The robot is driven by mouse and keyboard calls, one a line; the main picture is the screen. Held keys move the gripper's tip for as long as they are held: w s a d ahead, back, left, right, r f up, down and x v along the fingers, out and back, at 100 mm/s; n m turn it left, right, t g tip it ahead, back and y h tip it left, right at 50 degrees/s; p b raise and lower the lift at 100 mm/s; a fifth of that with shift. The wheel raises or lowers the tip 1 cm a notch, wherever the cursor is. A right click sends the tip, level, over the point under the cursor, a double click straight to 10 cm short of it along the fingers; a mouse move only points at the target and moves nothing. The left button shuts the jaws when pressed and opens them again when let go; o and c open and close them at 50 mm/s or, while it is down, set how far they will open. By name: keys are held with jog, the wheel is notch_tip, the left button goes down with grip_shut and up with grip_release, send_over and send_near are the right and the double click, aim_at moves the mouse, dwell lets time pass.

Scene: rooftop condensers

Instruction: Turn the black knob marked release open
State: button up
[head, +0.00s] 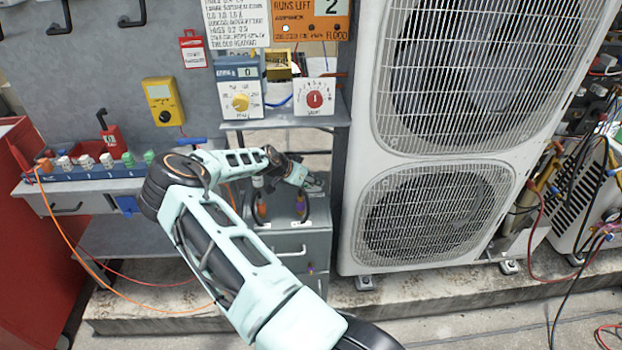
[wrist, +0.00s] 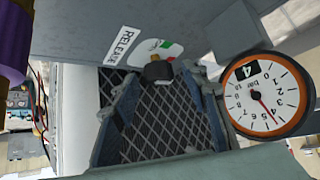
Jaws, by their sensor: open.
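In the wrist view, the black knob (wrist: 157,71) sits on a grey panel, below a round white plate with green and red marks. A white label reading RELEASE (wrist: 122,46) is to its left. The knob's exact angle is hard to tell. My gripper (wrist: 157,80) is open, its two blue-grey fingers spread left and right with the knob between and just beyond the tips. I cannot tell whether they touch it. In the head view my gripper (head: 312,184) is small beside the grey cabinet; the knob is hidden there.
An orange-rimmed pressure gauge (wrist: 268,95) sits close right of my gripper in the wrist view. In the head view, a large white condenser (head: 358,150) stands right of the arm, and a shelf (head: 285,119) with a blue meter (head: 240,92) and a red-dial box (head: 315,97) is above it.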

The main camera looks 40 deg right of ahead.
grip_shut()
jog(key=shift+n, duration=0.3)
jog(key=n+t, duration=0.1)
jog(key=n+t+y+b, duration=0.1)
jog(key=n+t, duration=0.1)
jog(key=shift+s+d+n+y, duration=0.25)
jog(key=shift+s+n+y, duration=0.05)
jog(key=shift+n, duration=0.1)
jog(key=n+t+y+b, duration=0.1)
jog(key=n, duration=0.1)
jog(key=n+t+y+b, duration=0.1)
jog(key=n, duration=0.1)
jog(key=shift+s+d+r, duration=0.1)
jog(key=shift+d, duration=0.05)
jog(key=shift+d+r+n+t+y+p, duration=0.1)
jog(key=shift+r+n+t+y+p, duration=0.1)
jog(key=shift+n+t+y+p, duration=0.65)
jog(key=shift+f+n+y+p, duration=0.1)
jog(key=shift+n+y+p, duration=0.55)
jog(key=shift+n+p, duration=0.4)
jog(key=shift+f+n, duration=0.15)
jog(key=shift+n, duration=0.15)
